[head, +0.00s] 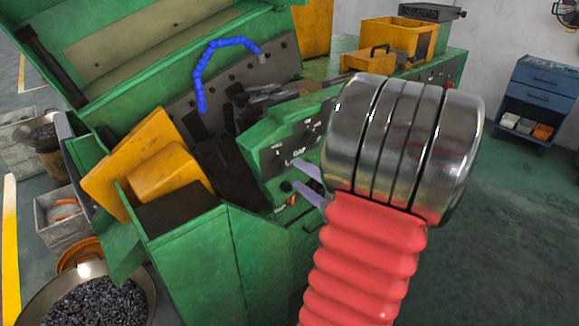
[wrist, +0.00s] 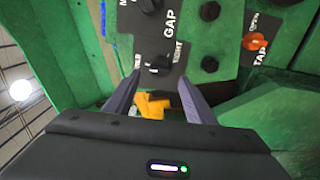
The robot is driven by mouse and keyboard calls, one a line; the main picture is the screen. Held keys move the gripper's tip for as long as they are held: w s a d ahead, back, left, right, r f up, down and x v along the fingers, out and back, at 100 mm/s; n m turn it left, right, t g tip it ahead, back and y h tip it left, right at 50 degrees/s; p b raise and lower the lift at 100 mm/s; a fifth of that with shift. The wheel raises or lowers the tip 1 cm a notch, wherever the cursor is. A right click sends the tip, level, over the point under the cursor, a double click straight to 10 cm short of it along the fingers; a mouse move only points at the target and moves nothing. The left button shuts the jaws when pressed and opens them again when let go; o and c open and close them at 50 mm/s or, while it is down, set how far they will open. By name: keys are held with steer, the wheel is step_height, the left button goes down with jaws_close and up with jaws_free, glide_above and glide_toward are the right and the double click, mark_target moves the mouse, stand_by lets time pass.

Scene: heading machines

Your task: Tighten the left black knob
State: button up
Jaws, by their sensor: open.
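A dark control panel (head: 288,155) marked GAP is on the sloped green machine face. In the head view my gripper (head: 296,174) is at the panel, partly hidden by my arm.
An orange-red knob (wrist: 256,42) by the TAP label is on the right of the wrist view. Yellow guards (head: 150,165), a blue segmented hose (head: 200,80) and an open green lid (head: 130,30) are left of the panel. A pan of dark pieces (head: 90,300) stands lower left.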

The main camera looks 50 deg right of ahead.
mark_target(286, 166)
steer(key=shift+x, duration=3.05)
steer(key=shift+c, duration=0.3)
